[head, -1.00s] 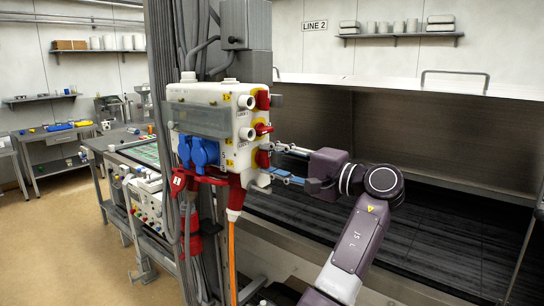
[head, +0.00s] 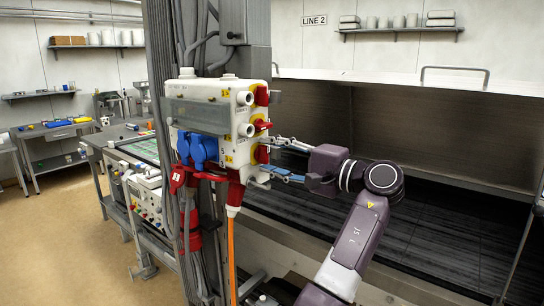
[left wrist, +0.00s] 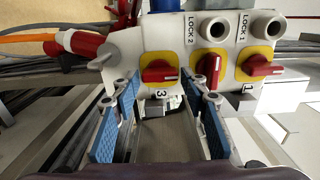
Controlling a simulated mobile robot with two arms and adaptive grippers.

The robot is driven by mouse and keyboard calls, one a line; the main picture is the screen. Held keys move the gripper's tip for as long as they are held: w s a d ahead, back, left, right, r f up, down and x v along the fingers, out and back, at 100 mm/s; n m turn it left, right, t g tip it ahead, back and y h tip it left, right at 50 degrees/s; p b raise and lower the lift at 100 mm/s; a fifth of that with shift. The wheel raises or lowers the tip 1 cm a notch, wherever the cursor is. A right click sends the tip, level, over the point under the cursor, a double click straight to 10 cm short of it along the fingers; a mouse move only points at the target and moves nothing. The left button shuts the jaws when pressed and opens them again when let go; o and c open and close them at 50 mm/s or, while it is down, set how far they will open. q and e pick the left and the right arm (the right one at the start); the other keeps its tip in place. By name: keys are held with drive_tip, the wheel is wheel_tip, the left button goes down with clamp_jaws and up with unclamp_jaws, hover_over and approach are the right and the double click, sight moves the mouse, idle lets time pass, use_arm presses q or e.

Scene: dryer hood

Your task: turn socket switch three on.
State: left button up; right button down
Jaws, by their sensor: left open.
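The socket box (head: 212,95) is mounted on the grey column and has three red rotary switches on its right side. Switch three (head: 262,154) is the lowest; in the left wrist view switch three (left wrist: 160,71) has a yellow plate, a "3" below it, and its handle lying across the picture. My left gripper (head: 273,156) is open beside switch three. In the left wrist view its blue-padded fingers (left wrist: 165,92) stand either side of the switch's line, with no visible grip on the handle. My right gripper is not in view.
The middle switch (left wrist: 211,63) has its handle turned differently from switch three. Switch one (left wrist: 262,66) is on the right. Blue sockets (head: 205,150) and a red plug with an orange cable (head: 232,240) are close by. A dark hooded bay (head: 400,120) lies behind my arm.

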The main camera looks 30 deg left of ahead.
use_arm(q)
drive_tip(key=d, duration=1.2)
drive_tip(key=shift+s, duration=0.45)
